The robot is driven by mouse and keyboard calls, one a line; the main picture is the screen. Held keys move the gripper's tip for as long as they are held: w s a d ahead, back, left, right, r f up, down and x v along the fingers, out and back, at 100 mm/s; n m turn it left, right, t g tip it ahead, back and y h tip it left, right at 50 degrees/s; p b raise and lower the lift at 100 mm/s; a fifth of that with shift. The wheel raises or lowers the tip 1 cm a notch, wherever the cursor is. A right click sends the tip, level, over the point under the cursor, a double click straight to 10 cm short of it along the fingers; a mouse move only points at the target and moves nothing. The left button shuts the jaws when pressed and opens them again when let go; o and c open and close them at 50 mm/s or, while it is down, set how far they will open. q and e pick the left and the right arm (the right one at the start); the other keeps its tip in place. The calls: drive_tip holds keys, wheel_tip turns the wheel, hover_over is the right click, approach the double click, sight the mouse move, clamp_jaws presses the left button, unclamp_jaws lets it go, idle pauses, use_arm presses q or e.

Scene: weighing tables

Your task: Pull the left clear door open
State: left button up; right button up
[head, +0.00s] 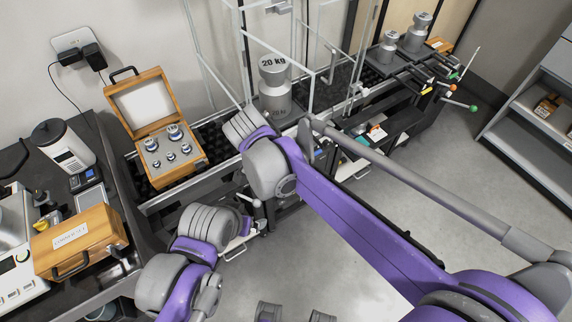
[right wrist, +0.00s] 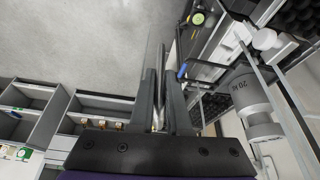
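The clear-panelled enclosure with pale frame edges (head: 247,65) stands on the bench around a 20 kg steel weight (head: 275,88). A clear panel (head: 217,40) shows on its left side; I cannot tell its opening angle. My right arm's wrist is in front of the enclosure's lower left corner and hides part of it. In the right wrist view my right gripper (right wrist: 162,100) has its fingers close together, with a thin pale bar or panel edge in the narrow gap. I cannot tell whether they grip it. My left wrist is low at the left; its gripper is hidden.
An open wooden case of small weights (head: 168,150) stands left of the enclosure. A closed wooden case (head: 80,240) is on the left bench. Steel weights (head: 415,35) stand farther right. Grey shelving (head: 530,120) is at the right. The floor (head: 310,250) before the bench is clear.

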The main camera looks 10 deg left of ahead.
drive_tip(key=o, duration=0.4)
drive_tip(key=shift+o, duration=0.2)
drive_tip(key=v, duration=1.1)
drive_tip(key=shift+f, duration=0.1)
